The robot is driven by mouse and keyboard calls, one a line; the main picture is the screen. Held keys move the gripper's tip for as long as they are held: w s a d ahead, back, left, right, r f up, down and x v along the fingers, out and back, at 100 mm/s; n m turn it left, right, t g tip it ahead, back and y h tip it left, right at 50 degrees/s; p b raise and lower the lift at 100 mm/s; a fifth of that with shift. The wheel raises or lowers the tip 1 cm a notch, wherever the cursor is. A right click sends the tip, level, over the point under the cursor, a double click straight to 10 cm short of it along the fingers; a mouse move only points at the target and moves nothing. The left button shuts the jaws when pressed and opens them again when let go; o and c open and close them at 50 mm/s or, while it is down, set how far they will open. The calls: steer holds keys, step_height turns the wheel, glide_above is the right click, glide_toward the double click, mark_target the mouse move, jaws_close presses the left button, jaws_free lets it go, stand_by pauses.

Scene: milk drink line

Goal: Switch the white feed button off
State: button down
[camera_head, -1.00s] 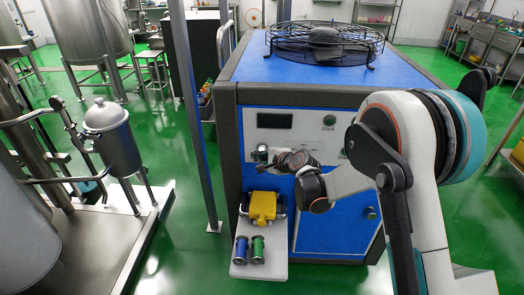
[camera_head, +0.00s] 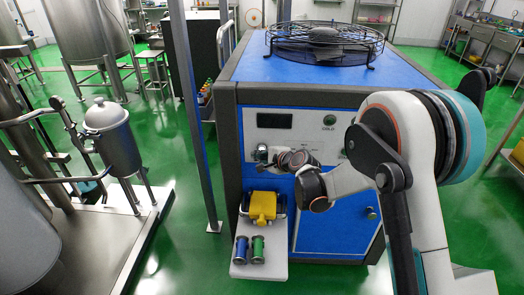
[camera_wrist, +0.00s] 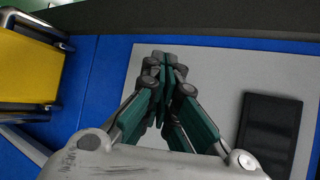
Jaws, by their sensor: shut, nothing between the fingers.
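My gripper (camera_head: 263,154) is at the lower left of the light control panel (camera_head: 288,136) on the front of the blue machine. In the wrist view its green-sided fingers (camera_wrist: 165,60) are together and empty, pointing at the bare panel (camera_wrist: 208,65). I cannot make out a white feed button in either view; the gripper and arm cover part of the panel. Whether the fingertips touch the panel cannot be told.
A green button (camera_head: 329,119) marked COLD and a dark display (camera_head: 274,121) are on the panel. A yellow part (camera_head: 263,207) sits below my gripper, above a tray (camera_head: 258,271) with a blue roller (camera_head: 241,250) and a green roller (camera_head: 258,249).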

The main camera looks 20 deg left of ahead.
steer(key=shift+w, duration=0.35)
steer(key=shift+w+a, duration=0.2)
steer(key=shift+w, duration=0.25)
stand_by(0.7)
steer(key=shift+s, duration=0.1)
steer(key=shift+s+d+b, duration=0.25)
steer(key=shift+s+b, duration=0.15)
steer(key=shift+s, duration=0.4)
steer(key=s+d+b, duration=0.1)
steer(key=s, duration=0.5)
steer(key=shift+d, duration=0.2)
stand_by(1.2)
